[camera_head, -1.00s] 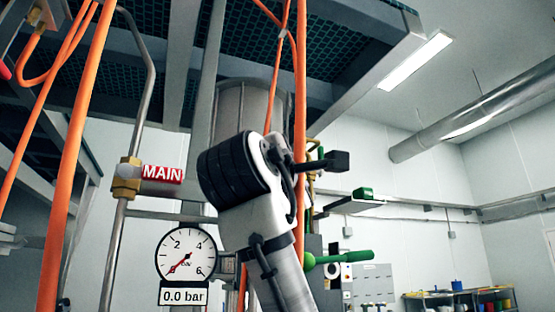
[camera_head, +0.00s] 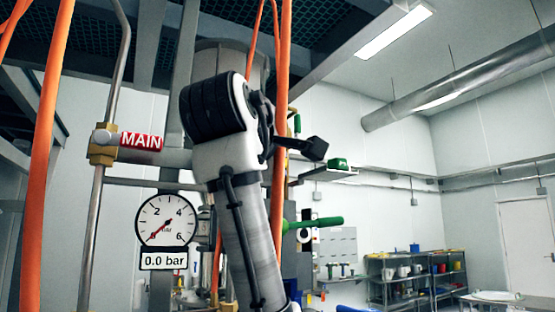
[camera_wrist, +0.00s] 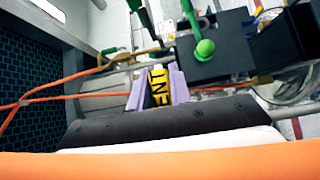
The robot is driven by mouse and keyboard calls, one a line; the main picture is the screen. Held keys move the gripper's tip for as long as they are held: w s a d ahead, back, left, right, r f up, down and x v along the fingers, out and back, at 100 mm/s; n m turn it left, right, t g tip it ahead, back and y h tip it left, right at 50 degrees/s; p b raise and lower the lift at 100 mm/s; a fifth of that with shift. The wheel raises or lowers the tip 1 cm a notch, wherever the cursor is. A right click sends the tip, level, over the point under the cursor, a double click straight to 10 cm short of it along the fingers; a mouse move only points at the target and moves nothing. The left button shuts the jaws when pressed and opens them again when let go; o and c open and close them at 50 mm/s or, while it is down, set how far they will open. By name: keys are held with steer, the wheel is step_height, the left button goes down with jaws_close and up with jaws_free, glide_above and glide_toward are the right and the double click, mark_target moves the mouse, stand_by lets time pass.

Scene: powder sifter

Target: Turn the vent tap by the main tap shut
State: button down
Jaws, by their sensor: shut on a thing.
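In the wrist view my gripper (camera_wrist: 157,90) has its two pale purple fingers closed on a yellow handle (camera_wrist: 159,86) with black letters. The fingers hide part of the word, so I cannot read it whole or tell how far the handle is turned. In the head view the main tap (camera_head: 141,142) has a red handle marked MAIN on a brass body (camera_head: 103,147), on a thin upright pipe. My arm hides the gripper and the yellow handle there.
A gauge (camera_head: 165,220) reads 0.0 bar. Orange hoses (camera_head: 283,110) hang beside my arm, and another (camera_head: 48,150) hangs at left. A green lever (camera_head: 315,223) sticks out at right. The wrist view shows a green round-ended handle (camera_wrist: 205,48) and a dark box (camera_wrist: 290,42) near the gripper.

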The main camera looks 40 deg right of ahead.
steer(key=c, duration=1.3)
jaws_free()
steer(key=shift+b+v, duration=2.05)
steer(key=shift+v, duration=4.75)
